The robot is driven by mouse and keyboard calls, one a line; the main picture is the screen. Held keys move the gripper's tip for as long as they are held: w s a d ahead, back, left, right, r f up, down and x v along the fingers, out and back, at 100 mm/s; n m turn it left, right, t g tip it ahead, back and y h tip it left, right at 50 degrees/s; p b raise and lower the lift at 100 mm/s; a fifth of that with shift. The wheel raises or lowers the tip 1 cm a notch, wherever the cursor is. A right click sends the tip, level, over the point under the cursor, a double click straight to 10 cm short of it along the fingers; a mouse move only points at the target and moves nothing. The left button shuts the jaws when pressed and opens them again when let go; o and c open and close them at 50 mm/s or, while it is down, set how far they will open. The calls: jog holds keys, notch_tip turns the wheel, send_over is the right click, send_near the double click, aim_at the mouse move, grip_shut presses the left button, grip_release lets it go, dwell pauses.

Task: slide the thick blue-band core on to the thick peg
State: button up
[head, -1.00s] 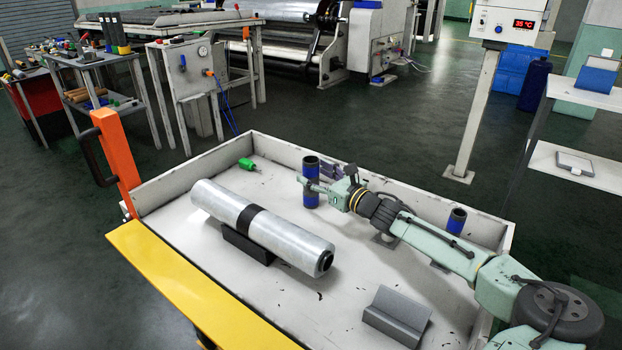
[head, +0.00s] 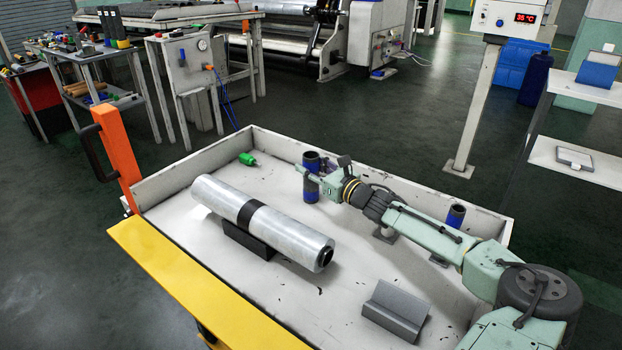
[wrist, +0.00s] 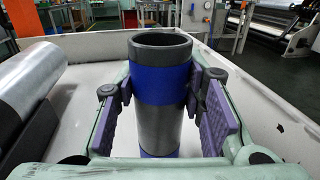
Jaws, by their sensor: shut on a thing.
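The blue-band core (head: 311,192) is an upright dark grey tube with blue bands near the back wall of the tray; its open top shows. In the wrist view the core (wrist: 160,115) stands between the purple pads, which press on both sides of its upper blue band. My gripper (head: 309,175) is shut on it. I cannot tell whether its foot touches the tray floor. A second, smaller blue-and-dark core (head: 456,215) stands at the right, partly behind my arm. A grey base plate (head: 383,237) shows below my arm; any peg on it is hidden.
The white tray (head: 350,300) has raised walls. A large silver film roll (head: 285,237) lies on a black cradle (head: 247,242) to the left. A grey angled block (head: 395,311) is in front. A green-handled tool (head: 247,159) lies at the back left. The floor between roll and block is clear.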

aim_at(317, 160)
jog(key=c, duration=0.3)
jog(key=shift+r+b, duration=0.4)
jog(key=shift+r, duration=0.1)
notch_tip(317, 160, up, 2)
jog(key=shift+r+b, duration=0.1)
jog(key=shift+b, duration=0.5)
jog(key=s+d+b, duration=0.1)
jog(key=s, duration=0.4)
jog(key=s+d+r+b, duration=0.1)
jog(key=s+d, duration=0.1)
jog(key=s, duration=0.3)
jog(key=s+d+b, duration=0.1)
jog(key=s+b, duration=0.1)
jog(key=s, duration=0.3)
jog(key=shift+s+d+r, duration=0.15)
jog(key=shift+d+r, duration=0.25)
jog(key=o, duration=0.5)
jog(key=c, duration=0.6)
jog(key=shift+o, duration=0.2)
